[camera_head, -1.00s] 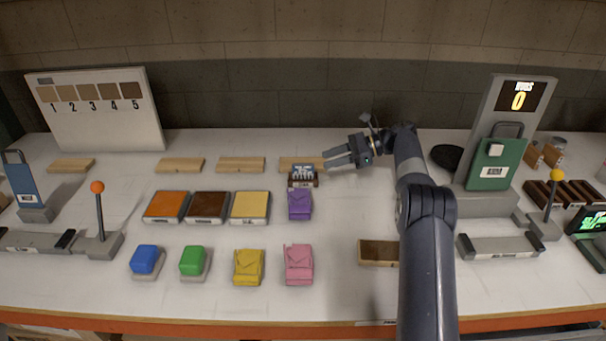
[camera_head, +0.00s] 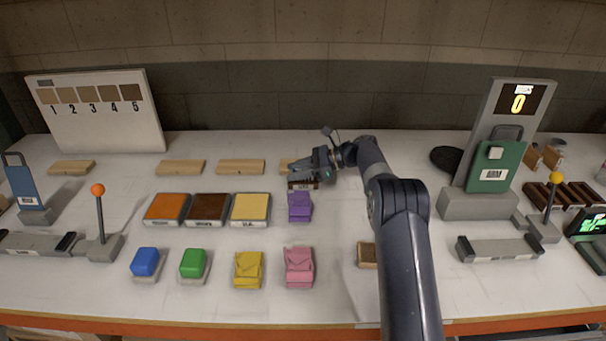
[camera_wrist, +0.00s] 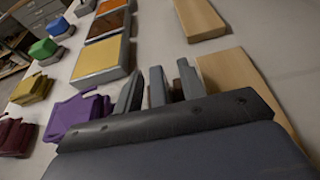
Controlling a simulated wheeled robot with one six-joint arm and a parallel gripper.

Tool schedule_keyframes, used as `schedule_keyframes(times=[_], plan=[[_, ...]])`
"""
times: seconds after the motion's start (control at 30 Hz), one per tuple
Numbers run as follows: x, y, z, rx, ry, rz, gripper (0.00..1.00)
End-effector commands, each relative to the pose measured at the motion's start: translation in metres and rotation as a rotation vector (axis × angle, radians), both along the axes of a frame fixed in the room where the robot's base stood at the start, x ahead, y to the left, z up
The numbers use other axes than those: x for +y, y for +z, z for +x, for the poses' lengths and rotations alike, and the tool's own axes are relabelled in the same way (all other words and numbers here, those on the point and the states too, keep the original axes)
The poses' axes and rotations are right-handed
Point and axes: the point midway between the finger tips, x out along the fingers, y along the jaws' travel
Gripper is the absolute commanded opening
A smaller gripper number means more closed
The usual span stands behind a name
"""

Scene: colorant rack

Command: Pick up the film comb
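My gripper (camera_head: 290,167) is low at the back middle of the table, over a small dark holder (camera_head: 303,185) behind the purple pouch. Its fingers hide most of the holder, and I cannot make out the film comb itself for certain. In the wrist view my gripper (camera_wrist: 160,90) shows grey fingers standing apart above its dark body. A narrow grey piece shows between them; I cannot tell what it is. Nothing is clearly gripped.
The purple pouch (camera_head: 299,206) is just in front of the holder. A yellow-topped block (camera_head: 250,208) stands to its left. Wooden boards (camera_head: 240,166) lie along the back. A small brown box (camera_head: 367,254) is partly behind my arm. A green device (camera_head: 497,165) stands at right.

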Motion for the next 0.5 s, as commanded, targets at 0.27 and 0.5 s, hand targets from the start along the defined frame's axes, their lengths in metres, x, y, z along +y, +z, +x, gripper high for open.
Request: schedule_keyframes(times=[0.27, 0.5], plan=[[-0.0005, 0.0, 0.0001, 0.0, -0.001, 0.0, 0.28], [-0.0006, 0.0001, 0.0001, 0.0, 0.0, 0.0, 0.08]])
